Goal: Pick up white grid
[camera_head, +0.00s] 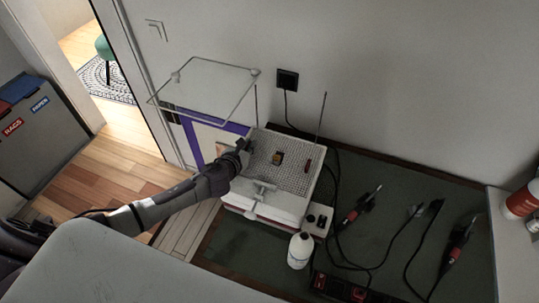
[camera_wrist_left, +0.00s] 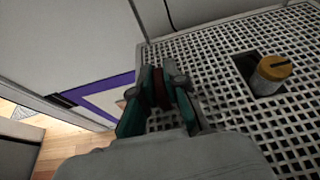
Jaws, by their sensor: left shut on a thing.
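The white grid (camera_head: 289,181) is a perforated square sheet lying on top of a white box-like unit in the head view. It fills the right of the left wrist view (camera_wrist_left: 215,95). An orange-yellow capped knob (camera_wrist_left: 272,72) stands in a square opening in it. My left gripper (camera_head: 243,146) is at the grid's left edge. In the left wrist view its fingers (camera_wrist_left: 160,88) are closed around a dark red piece, which looks like a grip of the grid. A similar red piece (camera_head: 308,166) lies on the grid's right side. My right gripper is not in view.
A thin wire frame (camera_head: 215,62) stands above and behind the unit. A wall with a black socket (camera_head: 287,79) is behind.

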